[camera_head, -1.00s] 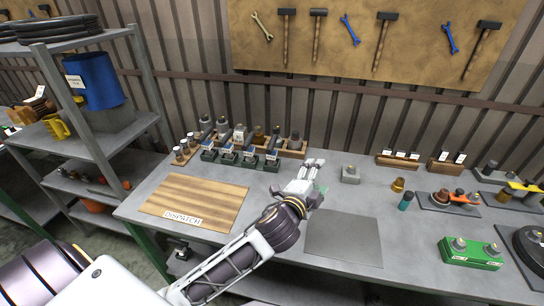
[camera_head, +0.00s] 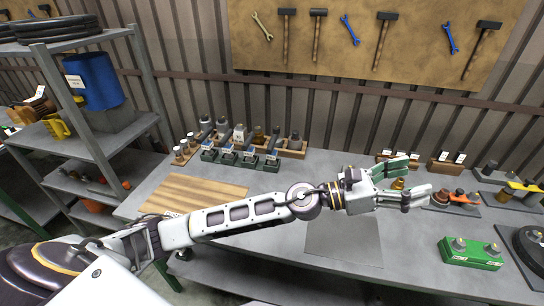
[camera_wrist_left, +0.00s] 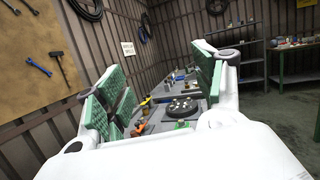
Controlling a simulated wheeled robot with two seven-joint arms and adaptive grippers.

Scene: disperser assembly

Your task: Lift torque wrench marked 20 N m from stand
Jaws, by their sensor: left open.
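My left gripper (camera_head: 422,176) is open and empty above the right half of the grey bench (camera_head: 320,165), pointing right. In the left wrist view its green-padded fingers (camera_wrist_left: 165,80) stand wide apart with nothing between them at close range. I cannot make out which item is the torque wrench marked 20 N m; no such marking is readable. Two wooden stands with small white tags, a left one partly behind my gripper and a right one (camera_head: 446,162), are at the back of the bench. My right gripper is not in view.
Bottles and labelled dark holders (camera_head: 228,155) stand at the back left. A wooden dispatch board (camera_head: 195,190) lies in front of them. A green block (camera_head: 470,253) and a black disc (camera_head: 530,245) are at the right; the disc also shows in the wrist view (camera_wrist_left: 180,107). Grey shelves stand left.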

